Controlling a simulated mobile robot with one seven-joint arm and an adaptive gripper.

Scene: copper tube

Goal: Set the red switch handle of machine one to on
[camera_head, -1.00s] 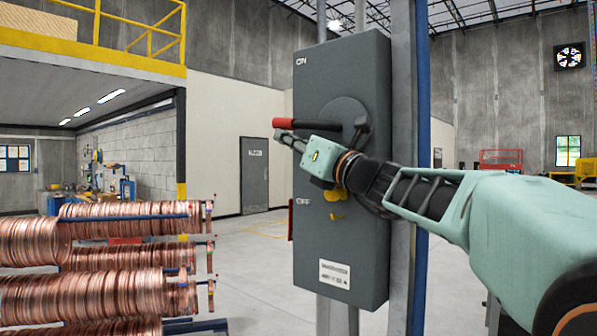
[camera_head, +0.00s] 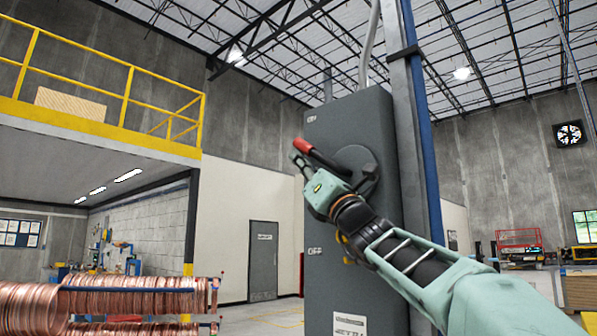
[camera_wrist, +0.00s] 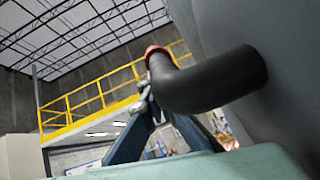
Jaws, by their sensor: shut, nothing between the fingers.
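The grey switch box of machine one (camera_head: 350,235) stands upright in the middle of the head view, with ON marked at its top and OFF lower down. Its handle has a black lever and a red grip (camera_head: 304,146), which points left and tilts up toward ON. My gripper (camera_head: 298,160) is shut and empty, just below the red grip; whether it touches is unclear. In the wrist view the black lever (camera_wrist: 210,80) crosses above my gripper (camera_wrist: 148,95), and only a bit of the red grip (camera_wrist: 156,50) shows. The arm partly hides the box's lower front.
Racks of copper tube coils (camera_head: 120,300) stand at the lower left. A steel column with a blue edge (camera_head: 418,130) runs behind the box. A yellow-railed platform (camera_head: 110,125) is at the back left. Open floor (camera_head: 260,315) lies between the racks and box.

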